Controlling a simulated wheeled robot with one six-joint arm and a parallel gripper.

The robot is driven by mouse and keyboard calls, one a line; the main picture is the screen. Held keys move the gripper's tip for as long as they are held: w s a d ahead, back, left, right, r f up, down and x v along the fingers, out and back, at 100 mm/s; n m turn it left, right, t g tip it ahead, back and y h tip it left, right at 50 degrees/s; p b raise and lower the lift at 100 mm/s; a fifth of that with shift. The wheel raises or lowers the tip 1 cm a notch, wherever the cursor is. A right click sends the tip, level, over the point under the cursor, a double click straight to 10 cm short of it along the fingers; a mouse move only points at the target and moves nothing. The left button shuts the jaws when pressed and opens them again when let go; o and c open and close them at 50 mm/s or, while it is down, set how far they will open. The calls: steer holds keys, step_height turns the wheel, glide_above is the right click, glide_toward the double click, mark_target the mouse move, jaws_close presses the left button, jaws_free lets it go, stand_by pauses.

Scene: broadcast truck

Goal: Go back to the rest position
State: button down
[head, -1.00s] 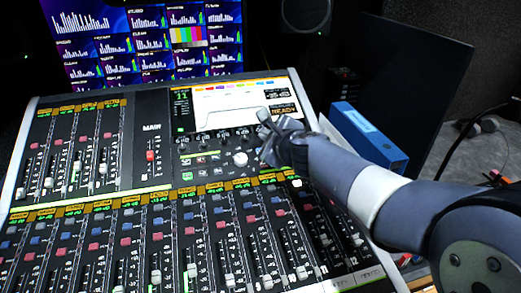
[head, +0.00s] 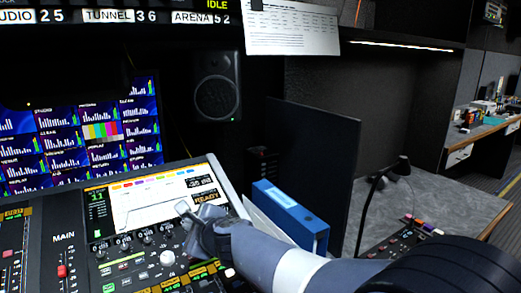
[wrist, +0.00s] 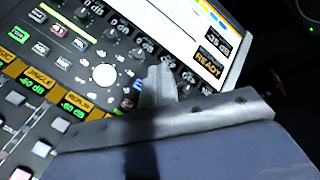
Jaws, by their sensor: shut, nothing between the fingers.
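My gripper (head: 187,213) is shut and empty. In the head view it is over the upper right part of the mixing console (head: 75,212), in front of the console's lit screen (head: 150,204). In the wrist view my closed fingers (wrist: 158,88) point at the panel, just right of a large white knob (wrist: 104,75). The knob also shows in the head view (head: 167,258), below the fingertips. I cannot tell whether the fingers touch the panel. My arm reaches in from the lower right.
A blue binder (head: 290,218) stands right of the console, before a dark upright panel (head: 315,165). Farther right, a grey desk (head: 440,200) holds a thin black lamp (head: 385,185) and a small control box (head: 408,240). A speaker (head: 217,85) and a monitor wall (head: 80,130) are behind.

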steer(key=shift+s+d+r+p, duration=0.15)
steer(key=shift+r+p, duration=0.1)
steer(key=shift+r, duration=0.2)
steer(key=shift+s+d+r+p, duration=0.1)
steer(key=shift+s+r+p, duration=0.1)
steer(key=shift+r, duration=0.2)
